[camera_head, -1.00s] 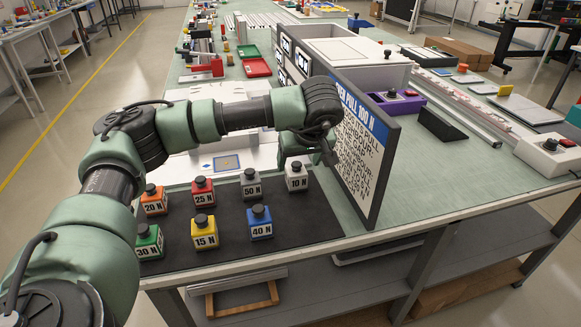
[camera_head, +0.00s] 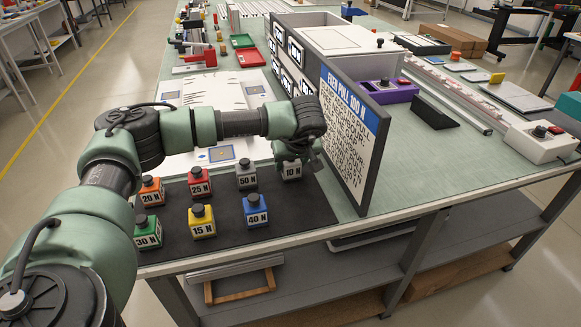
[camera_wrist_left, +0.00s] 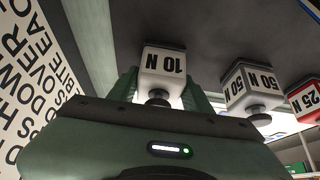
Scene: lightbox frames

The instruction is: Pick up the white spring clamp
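No spring clamp with that look shows; the white thing at my left gripper is a white block (camera_head: 291,171) marked 10 N with a dark knob on top. It sits on the black mat (camera_head: 290,215) at the back right of a group of coloured blocks. My left gripper (camera_head: 308,163) is down at this block. In the left wrist view, the white block (camera_wrist_left: 163,65) stands between the two green fingers (camera_wrist_left: 160,88), one on each side and very close; firm contact does not show. My right gripper is not in view.
Neighbouring blocks are grey 50 N (camera_head: 246,176), red 25 N (camera_head: 200,184), blue 40 N (camera_head: 255,212) and yellow 15 N (camera_head: 202,224). An upright sign board (camera_head: 352,140) stands close to the right of the gripper. The mat's front right is clear.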

